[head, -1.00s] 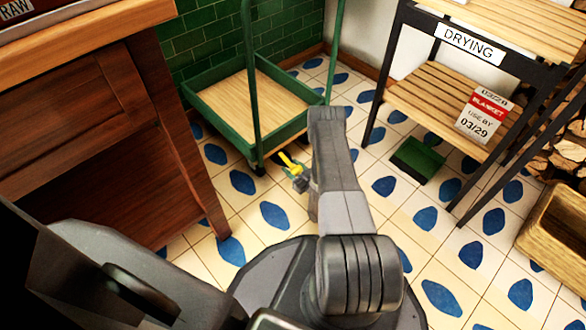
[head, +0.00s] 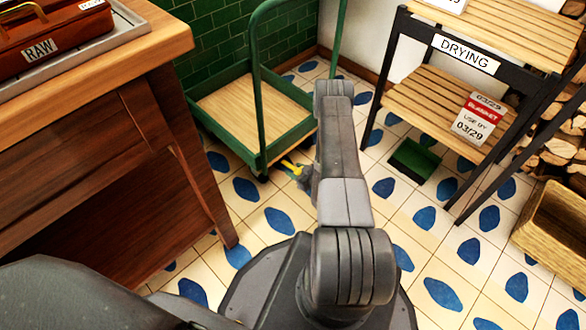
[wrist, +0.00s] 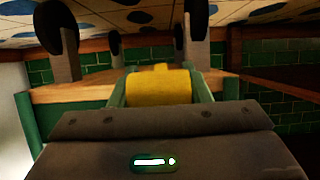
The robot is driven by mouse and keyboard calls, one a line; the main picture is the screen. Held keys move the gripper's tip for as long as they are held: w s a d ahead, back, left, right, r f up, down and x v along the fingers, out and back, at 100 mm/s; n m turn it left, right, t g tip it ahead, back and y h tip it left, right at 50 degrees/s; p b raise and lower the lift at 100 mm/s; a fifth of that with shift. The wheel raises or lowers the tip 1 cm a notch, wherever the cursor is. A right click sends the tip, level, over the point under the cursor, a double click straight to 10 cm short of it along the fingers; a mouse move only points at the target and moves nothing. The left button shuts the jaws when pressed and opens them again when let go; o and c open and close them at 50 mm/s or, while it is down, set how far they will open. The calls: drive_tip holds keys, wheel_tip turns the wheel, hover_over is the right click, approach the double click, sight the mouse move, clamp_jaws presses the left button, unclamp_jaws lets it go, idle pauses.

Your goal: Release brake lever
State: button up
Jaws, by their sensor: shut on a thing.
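The brake lever (head: 292,167) is yellow and sits low at the near corner of a green cart (head: 283,147) with a wooden deck. My gripper (head: 304,174) is down beside that corner, mostly hidden behind my arm in the head view. In the wrist view the yellow lever (wrist: 160,86) fills the space just ahead of my gripper (wrist: 160,104), which is shut on it. The wrist view is upside down, with the cart's dark wheels (wrist: 193,32) and the floor at the top. The lever's exact tilt is hard to tell.
A wooden counter (head: 165,110) with a red RAW box (head: 60,35) stands at left.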

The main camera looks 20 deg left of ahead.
drive_tip(key=shift+w+a+r+g+h+p, duration=0.15)
drive_tip(key=shift+r+g+h+p, duration=0.25)
drive_tip(key=shift+r+h, duration=0.45)
drive_tip(key=shift+w+a+r+g+h+p, duration=0.1)
drive_tip(key=shift+a+r+g+h+p, duration=0.25)
drive_tip(key=shift+h, duration=0.8)
drive_tip(key=shift+d+r, duration=0.1)
drive_tip(key=o, duration=1.4)
drive_tip(key=p+v, duration=0.4)
drive_tip(key=v, duration=0.9)
drive_tip(key=shift+r, duration=0.4)
drive_tip(key=shift+s, duration=0.1)
drive_tip(key=b+x, duration=0.2)
drive_tip(key=x, duration=0.5)
drive_tip(key=b+x, duration=0.2)
drive_tip(key=x, duration=0.4)
drive_tip(key=shift+f, duration=0.5)
